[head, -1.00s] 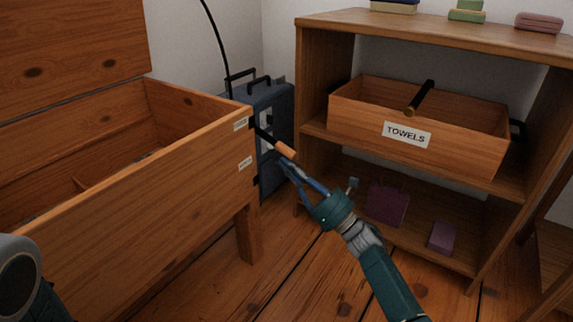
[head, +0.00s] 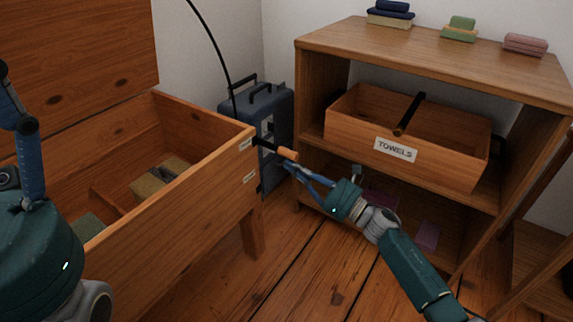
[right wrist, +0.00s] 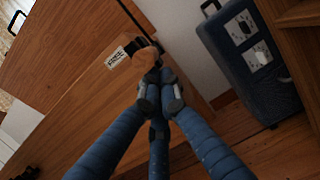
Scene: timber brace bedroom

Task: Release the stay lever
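The stay lever is a short black arm with an orange wooden handle (head: 287,154) at the right front corner of the wooden chest (head: 190,215). It points outward beside the upper of two small white labels (head: 246,144). The chest lid (head: 80,60) stands open. My right gripper (head: 287,165) is at the handle's end, just below it. In the right wrist view its fingers (right wrist: 160,88) are drawn together against or right by the handle (right wrist: 146,62); no grip around it is visible. My left gripper shows partly at the left edge, its fingertips out of frame.
A blue case (head: 270,115) stands behind the lever against the wall. A shelf (head: 440,50) at right holds the TOWELS box (head: 400,165) with a dark bar across it. Folded items lie in the chest (head: 160,185). Floor shows between chest and shelf.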

